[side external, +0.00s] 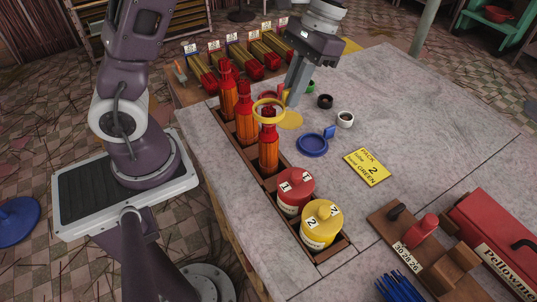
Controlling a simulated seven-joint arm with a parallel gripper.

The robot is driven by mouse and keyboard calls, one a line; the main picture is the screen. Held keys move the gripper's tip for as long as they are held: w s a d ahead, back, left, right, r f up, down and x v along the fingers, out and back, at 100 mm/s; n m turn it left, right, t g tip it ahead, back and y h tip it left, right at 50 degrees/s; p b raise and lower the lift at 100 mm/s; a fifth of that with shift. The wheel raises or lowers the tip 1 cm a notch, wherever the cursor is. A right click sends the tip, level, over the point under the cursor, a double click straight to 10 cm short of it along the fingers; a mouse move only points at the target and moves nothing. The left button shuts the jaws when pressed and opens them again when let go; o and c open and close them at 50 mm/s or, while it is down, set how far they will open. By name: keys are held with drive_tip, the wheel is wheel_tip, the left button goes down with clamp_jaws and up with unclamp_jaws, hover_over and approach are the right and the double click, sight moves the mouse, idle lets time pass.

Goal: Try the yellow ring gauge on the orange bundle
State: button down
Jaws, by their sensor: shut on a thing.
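Three upright orange bundles with red tops stand in a row in a brown slotted rack (258,158): a far one (229,98), a middle one (245,122) and the nearest one (268,152). My gripper (288,99) is shut on the handle of the yellow ring gauge (268,122). The ring is level, at the red top of the nearest bundle. From this angle I cannot tell whether it encircles the tip or hangs just above it. The fingertips are just right of that bundle.
A blue ring gauge (312,152) lies on the grey table, near a yellow disc (291,121) and small cups (345,120). A red canister (294,190) and a yellow canister (321,226) fill the rack's near end. A yellow card (367,167) lies right.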

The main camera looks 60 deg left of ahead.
drive_tip(key=shift+r, duration=2.2)
